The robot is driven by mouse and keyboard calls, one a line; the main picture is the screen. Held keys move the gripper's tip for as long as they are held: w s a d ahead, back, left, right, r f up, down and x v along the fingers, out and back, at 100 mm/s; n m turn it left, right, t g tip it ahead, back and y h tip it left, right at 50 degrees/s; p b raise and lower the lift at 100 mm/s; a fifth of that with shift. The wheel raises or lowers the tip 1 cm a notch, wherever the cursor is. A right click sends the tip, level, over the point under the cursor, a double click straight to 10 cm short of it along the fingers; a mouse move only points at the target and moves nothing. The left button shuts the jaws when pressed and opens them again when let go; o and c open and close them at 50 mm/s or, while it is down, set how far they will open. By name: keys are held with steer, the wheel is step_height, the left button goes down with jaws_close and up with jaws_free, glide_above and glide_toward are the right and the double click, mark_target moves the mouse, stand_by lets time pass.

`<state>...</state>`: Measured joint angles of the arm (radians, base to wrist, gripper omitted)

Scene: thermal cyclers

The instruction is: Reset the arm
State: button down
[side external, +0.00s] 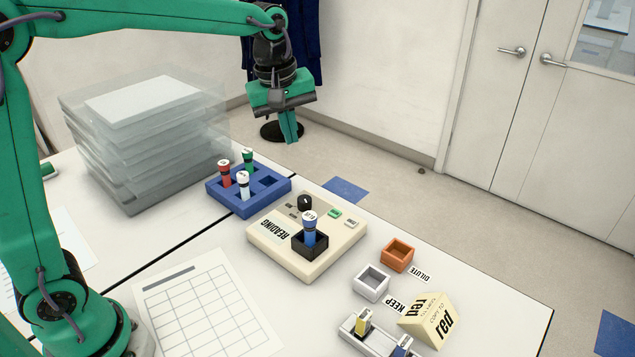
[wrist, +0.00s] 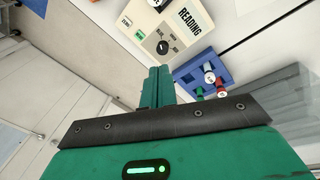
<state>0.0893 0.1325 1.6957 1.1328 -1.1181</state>
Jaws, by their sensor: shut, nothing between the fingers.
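My gripper (side external: 291,138) is raised above the back edge of the table, up and to the right of the blue rack. Its green fingers are shut together with nothing between them. In the wrist view my gripper (wrist: 158,72) points toward the cream reading device and the blue rack. My arm reaches across the top of the side view.
A blue rack (side external: 281,186) holds red, white and green capped tubes. A cream reading device (side external: 269,237) holds a blue tube in its black socket. Orange (side external: 397,255) and white (side external: 371,283) boxes, a sign block (side external: 427,318) and stacked clear trays (side external: 150,140) stand around.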

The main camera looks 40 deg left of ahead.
steer(key=s+a+f+m+t, duration=0.1)
steer(key=s+a+m, duration=0.1)
steer(key=s+m, duration=0.4)
steer(key=s+a+m+t, duration=0.2)
steer(key=s+m, duration=0.3)
steer(key=s, duration=1.1)
steer(key=shift+f+m+t, duration=0.3)
steer(key=shift+f+m, duration=0.1)
